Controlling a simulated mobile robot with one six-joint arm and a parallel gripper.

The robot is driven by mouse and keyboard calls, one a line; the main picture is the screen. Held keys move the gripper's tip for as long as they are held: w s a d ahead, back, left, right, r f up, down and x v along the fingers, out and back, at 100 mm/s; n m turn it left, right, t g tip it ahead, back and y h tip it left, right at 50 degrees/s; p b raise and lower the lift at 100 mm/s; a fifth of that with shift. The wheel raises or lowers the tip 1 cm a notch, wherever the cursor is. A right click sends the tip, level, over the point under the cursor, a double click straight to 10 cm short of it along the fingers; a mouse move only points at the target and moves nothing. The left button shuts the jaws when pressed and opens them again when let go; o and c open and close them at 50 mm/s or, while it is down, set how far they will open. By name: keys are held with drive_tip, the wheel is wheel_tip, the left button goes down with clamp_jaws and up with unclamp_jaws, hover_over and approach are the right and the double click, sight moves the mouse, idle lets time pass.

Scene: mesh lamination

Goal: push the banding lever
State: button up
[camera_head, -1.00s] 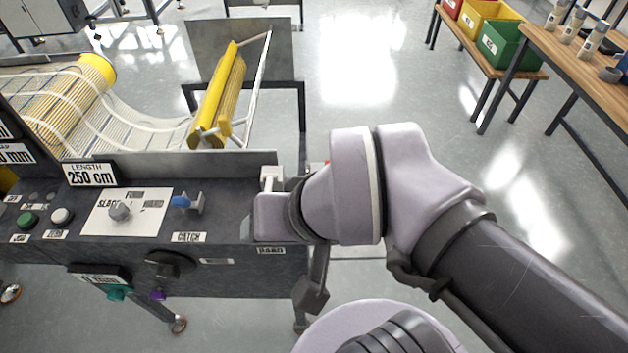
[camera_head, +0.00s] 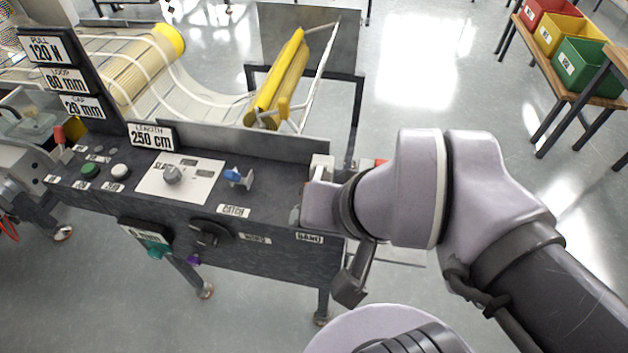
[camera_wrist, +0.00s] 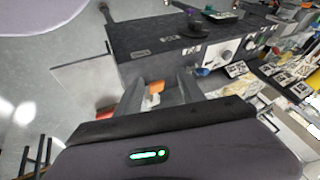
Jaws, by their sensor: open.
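The BAND label (camera_head: 309,238) is on the front right corner of the dark console (camera_head: 275,262). A pale bracket (camera_head: 322,166) stands at the console's right end, just behind my gripper. I cannot make out the banding lever clearly in the head view, where my wrist covers that corner. In the wrist view my gripper (camera_wrist: 160,78) is open, with its two grey fingers apart at the console's end. A small orange and white part (camera_wrist: 155,88) shows between the fingers. I cannot tell whether they touch it or whether it is the lever.
The console top carries a green button (camera_head: 90,170), a grey knob (camera_head: 172,175) and a blue-handled catch (camera_head: 238,178). Mesh and a yellow roller (camera_head: 277,85) lie behind it. Coloured bins (camera_head: 590,68) stand on a bench at far right. Floor between is clear.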

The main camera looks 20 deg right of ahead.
clamp_jaws()
idle(1.4)
